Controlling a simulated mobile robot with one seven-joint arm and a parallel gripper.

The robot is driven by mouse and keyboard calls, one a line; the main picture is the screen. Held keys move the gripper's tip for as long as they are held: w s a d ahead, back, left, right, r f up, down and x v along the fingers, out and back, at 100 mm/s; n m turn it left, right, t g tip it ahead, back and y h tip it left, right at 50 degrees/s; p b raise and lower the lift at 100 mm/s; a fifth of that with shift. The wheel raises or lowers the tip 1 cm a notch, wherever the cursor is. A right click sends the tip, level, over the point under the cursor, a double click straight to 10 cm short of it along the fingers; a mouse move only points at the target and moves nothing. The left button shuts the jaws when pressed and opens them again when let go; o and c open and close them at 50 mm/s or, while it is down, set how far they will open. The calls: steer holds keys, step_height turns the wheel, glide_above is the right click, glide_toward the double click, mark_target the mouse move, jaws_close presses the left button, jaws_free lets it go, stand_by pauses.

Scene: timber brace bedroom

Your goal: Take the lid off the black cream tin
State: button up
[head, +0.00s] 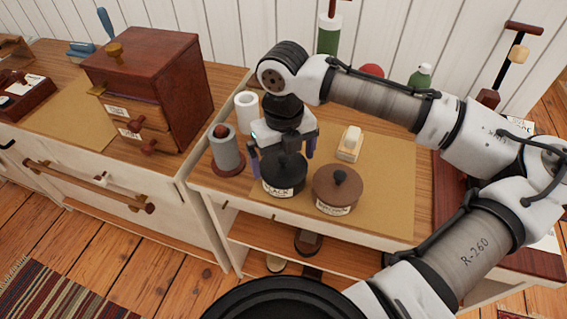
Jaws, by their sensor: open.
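The black cream tin (283,186) stands upright on the tan mat on the table. It has a pale label with "BLACK" readable on its front, and a dark lid (287,165) rests on it. My gripper (283,169) is directly above the tin, pointing down. Its fingers are spread apart, one to the left and one to the right of the lid. The gripper body hides the top of the lid, so I cannot tell whether the fingers touch it.
A brown tin (333,193) with a dark knob stands close on the right. A grey cylinder (227,155) on a red base and a white roll (247,112) stand to the left. A brush-like block (350,144) lies behind. The mat (392,190) is clear at right.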

steer(key=c, duration=0.6)
steer(key=shift+r, duration=0.1)
steer(key=shift+c, duration=0.2)
